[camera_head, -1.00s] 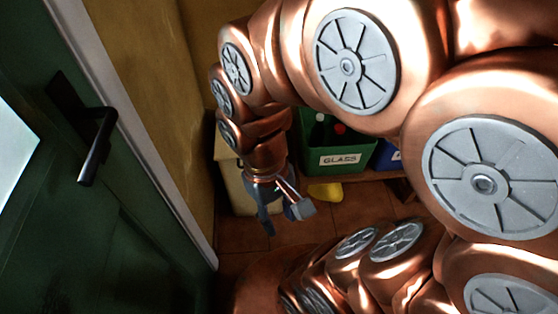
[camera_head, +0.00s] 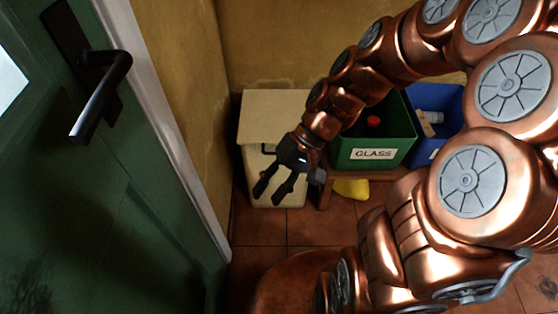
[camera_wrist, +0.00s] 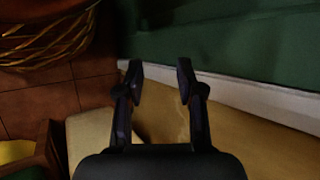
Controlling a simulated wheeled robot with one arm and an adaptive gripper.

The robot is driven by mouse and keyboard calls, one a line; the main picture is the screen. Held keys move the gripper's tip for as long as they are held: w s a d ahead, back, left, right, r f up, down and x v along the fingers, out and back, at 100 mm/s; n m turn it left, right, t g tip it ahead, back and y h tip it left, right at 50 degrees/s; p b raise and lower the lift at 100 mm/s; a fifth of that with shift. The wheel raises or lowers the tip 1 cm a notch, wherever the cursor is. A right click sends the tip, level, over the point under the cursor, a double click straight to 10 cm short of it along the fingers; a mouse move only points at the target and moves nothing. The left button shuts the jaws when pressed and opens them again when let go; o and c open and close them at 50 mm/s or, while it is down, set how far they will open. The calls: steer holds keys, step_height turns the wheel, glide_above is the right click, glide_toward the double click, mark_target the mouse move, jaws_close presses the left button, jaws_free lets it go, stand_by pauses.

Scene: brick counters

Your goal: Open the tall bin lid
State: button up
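The tall bin is the cream bin (camera_head: 256,172) on the floor in the corner, left of the green crate. Its cream lid (camera_head: 272,115) lies flat and looks shut. A dark handle (camera_head: 268,149) shows at the front edge, partly behind my gripper. My gripper (camera_head: 272,194) hangs in front of the bin's right front, fingers pointing down-left, apart and empty. In the wrist view my gripper (camera_wrist: 160,76) shows two spread fingers with nothing between them. A pale surface (camera_wrist: 92,138), probably the bin, shows at lower left there. I cannot tell whether the gripper touches the bin.
A green crate (camera_head: 375,154) marked GLASS and a blue crate (camera_head: 424,152) stand right of the bin on a low wooden bench. A yellow object (camera_head: 351,189) lies below. A green door (camera_head: 120,190) with a black handle is at left. Tiled floor (camera_head: 258,226) is clear before the bin.

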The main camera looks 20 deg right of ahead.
steer(key=w+d+f+m+t+y+b, duration=0.4)
steer(key=w+d+f+m+t+b, duration=0.75)
steer(key=w+d+f, duration=0.55)
steer(key=shift+t, duration=0.35)
steer(key=shift+d+f+b+x, duration=0.1)
steer(key=shift+f+b+x, duration=0.15)
steer(key=shift+x, duration=1.55)
steer(key=shift+d+f+b+x, duration=0.15)
steer(key=shift+b+x, duration=0.2)
steer(key=shift+x, duration=1.4)
steer(key=shift+f+b+x, duration=0.2)
steer(key=shift+b+x, duration=0.1)
steer(key=shift+x, duration=1.5)
steer(key=shift+w, duration=0.1)
steer(key=shift+c, duration=0.3)
jaws_close()
